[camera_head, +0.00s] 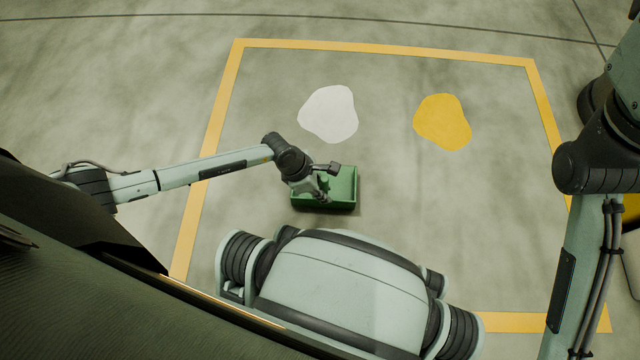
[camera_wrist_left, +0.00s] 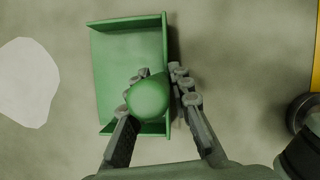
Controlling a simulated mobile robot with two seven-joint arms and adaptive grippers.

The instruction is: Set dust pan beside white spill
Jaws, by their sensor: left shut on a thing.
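The green dust pan (camera_head: 345,188) is at the centre of the head view, just below the white spill (camera_head: 330,113). The two are apart, with a strip of bare floor between them. My left gripper (camera_head: 322,193) is over the pan and shut on its upright green handle. In the left wrist view, the handle's round end (camera_wrist_left: 149,97) sits between the fingers, and the pan's tray (camera_wrist_left: 112,60) lies behind it. The white spill also shows at the left of that view (camera_wrist_left: 27,83). I cannot tell whether the pan touches the floor. My right gripper is not in view.
A yellow spill (camera_head: 442,121) lies right of the white one. A yellow line (camera_head: 385,48) frames this floor area. My base fills the lower middle, and my right arm stands at the right. The floor between the spills and around them is clear.

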